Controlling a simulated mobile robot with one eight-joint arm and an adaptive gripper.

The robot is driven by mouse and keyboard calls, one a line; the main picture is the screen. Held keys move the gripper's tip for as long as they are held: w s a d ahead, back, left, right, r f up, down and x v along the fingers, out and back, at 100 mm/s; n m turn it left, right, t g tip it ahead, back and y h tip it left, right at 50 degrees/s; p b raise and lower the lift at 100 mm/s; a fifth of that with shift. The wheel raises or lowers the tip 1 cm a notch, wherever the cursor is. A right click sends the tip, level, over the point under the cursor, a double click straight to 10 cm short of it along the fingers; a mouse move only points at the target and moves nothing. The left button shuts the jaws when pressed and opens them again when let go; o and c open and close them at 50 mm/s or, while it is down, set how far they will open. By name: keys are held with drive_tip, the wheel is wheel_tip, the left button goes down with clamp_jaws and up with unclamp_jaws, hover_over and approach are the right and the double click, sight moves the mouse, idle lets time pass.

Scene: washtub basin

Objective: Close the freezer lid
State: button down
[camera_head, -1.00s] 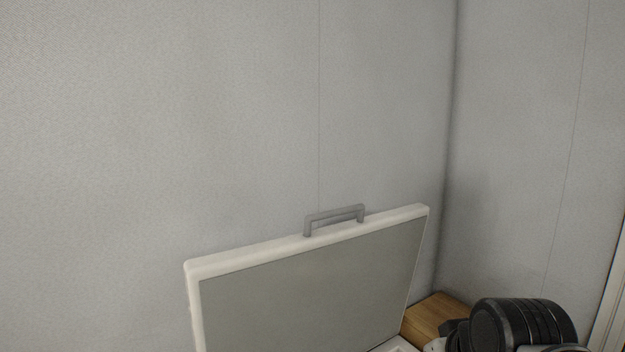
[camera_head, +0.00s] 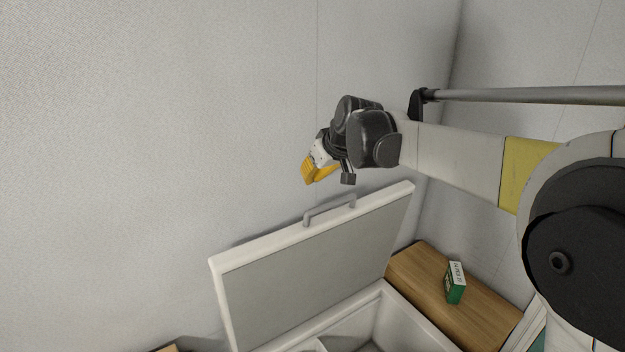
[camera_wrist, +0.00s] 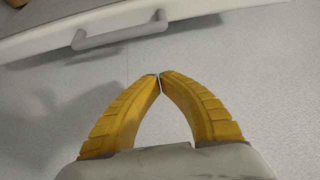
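The freezer lid (camera_head: 310,275) stands raised, with a white frame and a grey inner panel. Its grey handle (camera_head: 330,209) sits on the top edge. Below it the freezer (camera_head: 408,322) is open and part of its inside shows. My gripper (camera_head: 307,182) is above the lid, a little above and left of the handle in the head view. In the wrist view the yellow fingers (camera_wrist: 160,76) meet at their tips and hold nothing. The handle (camera_wrist: 120,34) and lid edge (camera_wrist: 215,12) show beyond the fingertips, apart from them.
A wooden surface (camera_head: 430,262) lies right of the freezer, with a green and white box (camera_head: 455,283) on it. A plain grey wall (camera_head: 150,130) is behind the lid. A corner of another wooden thing (camera_head: 168,348) shows at the bottom left.

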drive_tip(key=f, duration=0.2)
drive_tip(key=w+f+p, duration=0.1)
drive_tip(key=f, duration=0.2)
drive_tip(key=a+f+p, duration=0.1)
drive_tip(key=f, duration=0.2)
drive_tip(key=shift+w+f, duration=0.1)
drive_tip(key=shift+w, duration=0.15)
drive_tip(key=shift+s, duration=0.1)
drive_tip(key=shift+a+f, duration=0.1)
drive_tip(key=shift+f, duration=0.15)
drive_tip(key=shift+r, duration=0.1)
